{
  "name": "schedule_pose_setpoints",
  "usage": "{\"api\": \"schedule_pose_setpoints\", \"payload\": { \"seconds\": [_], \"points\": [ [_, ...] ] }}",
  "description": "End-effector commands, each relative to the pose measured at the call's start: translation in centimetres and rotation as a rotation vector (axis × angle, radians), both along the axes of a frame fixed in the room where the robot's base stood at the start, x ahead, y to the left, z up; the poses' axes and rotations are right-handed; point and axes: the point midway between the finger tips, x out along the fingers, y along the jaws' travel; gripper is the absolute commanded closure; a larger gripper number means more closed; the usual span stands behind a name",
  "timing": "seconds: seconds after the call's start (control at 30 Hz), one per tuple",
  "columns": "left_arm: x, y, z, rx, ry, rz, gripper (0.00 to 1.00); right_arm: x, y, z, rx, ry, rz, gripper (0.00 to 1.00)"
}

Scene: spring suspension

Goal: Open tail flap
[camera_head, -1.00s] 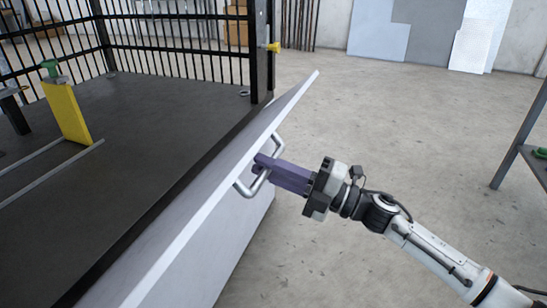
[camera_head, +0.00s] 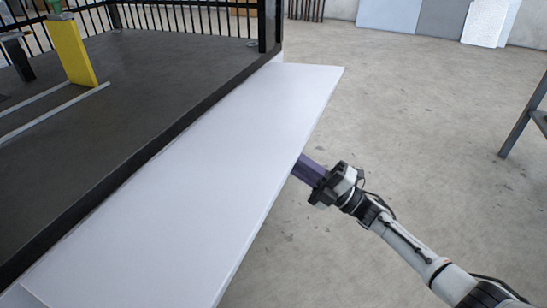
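The tail flap (camera_head: 190,175) is a long white-grey panel along the edge of the dark cargo bed. It is swung down, with its broad inner face up, close to level with the bed. My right gripper (camera_head: 304,168) comes in from the lower right and reaches under the flap's outer edge. Its purple fingers show only in part, and their tips are hidden behind the flap. The flap's handle is hidden too, so I cannot tell whether the fingers are around it. My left gripper is not in view.
The dark bed (camera_head: 120,95) has black railings and a yellow upright plate (camera_head: 70,50) with grey rails (camera_head: 50,118) on its floor. Bare concrete floor (camera_head: 400,130) lies to the right. A dark metal frame (camera_head: 525,120) stands at the right edge. Grey panels (camera_head: 440,25) lean on the back wall.

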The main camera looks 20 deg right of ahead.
Motion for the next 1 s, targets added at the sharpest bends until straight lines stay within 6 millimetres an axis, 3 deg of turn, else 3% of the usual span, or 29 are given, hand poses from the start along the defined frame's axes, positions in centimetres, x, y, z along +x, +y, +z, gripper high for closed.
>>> {"api": "schedule_pose_setpoints", "payload": {
  "seconds": [0.47,0.5,0.6,1.0],
  "points": [
    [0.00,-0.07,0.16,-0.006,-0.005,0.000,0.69,-0.11,-0.75,0.02,0.012,-0.019,-0.005,1.00],
    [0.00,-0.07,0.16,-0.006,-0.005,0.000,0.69,-0.09,-0.72,0.03,0.012,-0.019,-0.005,0.83],
    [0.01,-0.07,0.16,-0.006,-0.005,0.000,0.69,-0.04,-0.63,0.03,0.013,-0.018,-0.005,0.68],
    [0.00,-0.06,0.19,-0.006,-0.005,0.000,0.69,0.08,-0.42,0.27,0.016,-0.021,-0.002,0.68]
  ]
}}
